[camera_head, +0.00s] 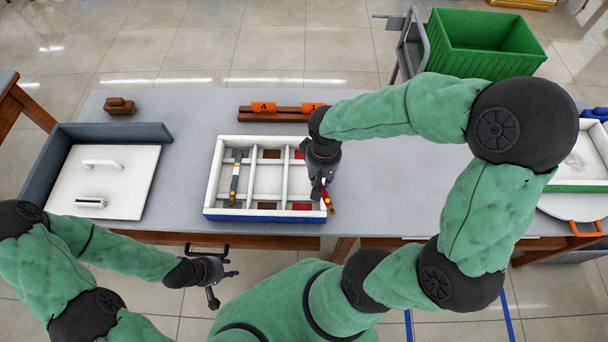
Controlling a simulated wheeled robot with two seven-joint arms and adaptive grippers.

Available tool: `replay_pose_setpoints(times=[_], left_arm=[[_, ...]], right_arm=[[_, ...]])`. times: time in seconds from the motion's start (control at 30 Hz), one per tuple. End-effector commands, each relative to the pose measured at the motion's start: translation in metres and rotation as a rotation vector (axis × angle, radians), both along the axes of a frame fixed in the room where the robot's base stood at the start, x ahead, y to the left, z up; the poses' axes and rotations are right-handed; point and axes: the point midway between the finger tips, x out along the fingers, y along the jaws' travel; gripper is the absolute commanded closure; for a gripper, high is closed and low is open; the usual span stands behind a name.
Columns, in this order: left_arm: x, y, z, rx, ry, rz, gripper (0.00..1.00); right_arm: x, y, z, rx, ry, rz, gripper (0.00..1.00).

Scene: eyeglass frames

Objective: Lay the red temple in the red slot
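A white sorting tray (214,165) with a blue base stands on the table, divided into compartments. Red floor patches show in its right column, at the far end (299,154) and the near end (302,207); I cannot tell which is the red slot. A dark grey temple with yellow bits (235,178) lies in the left column. My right gripper (322,190) is at the tray's right wall, shut on the red temple (327,200), which is tilted and partly hidden by the fingers. My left gripper (224,286) is open and empty in front of the table.
A grey-walled white tray (132,178) with two handles is at the left. A brown rack with orange number tags (263,107) stands behind the sorting tray. A brown block (119,106) lies at the back left. A green crate (480,50) is beyond the table.

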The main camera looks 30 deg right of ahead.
Motion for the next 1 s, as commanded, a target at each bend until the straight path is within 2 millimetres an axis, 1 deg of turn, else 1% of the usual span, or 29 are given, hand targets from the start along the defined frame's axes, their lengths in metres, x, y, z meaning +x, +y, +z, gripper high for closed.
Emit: replay_pose_setpoints(times=[0.03,0.17,0.2,0.3,0.43,0.73,0.9,1.0], left_arm=[[0.0,0.0,-0.005,0.0,0.0,0.0,0.6],[0.0,0.0,-0.011,0.0,0.0,0.0,0.6],[0.0,0.0,-0.015,0.0,0.0,0.0,0.6],[0.0,0.0,-0.022,0.0,0.0,0.0,0.6],[0.0,0.0,-0.028,0.0,0.0,0.0,0.6],[0.0,0.0,-0.033,0.0,0.0,0.0,0.6],[0.0,0.0,-0.046,0.0,0.0,0.0,0.6],[0.0,0.0,-0.049,0.0,0.0,0.0,0.6]], right_arm=[[0.01,0.001,-0.008,0.0,0.002,0.002,1.0],[0.035,0.002,-0.019,0.0,0.002,0.003,1.0],[0.041,0.002,-0.027,0.0,0.003,0.003,1.0],[0.054,0.003,-0.045,-0.001,0.003,0.002,1.0],[0.069,0.003,-0.06,-0.001,0.001,0.001,1.0],[0.082,0.003,-0.075,0.0,0.0,0.001,1.0],[0.083,0.003,-0.1,-0.001,0.002,0.001,1.0],[0.083,0.003,-0.106,0.0,-0.001,0.001,1.0]])
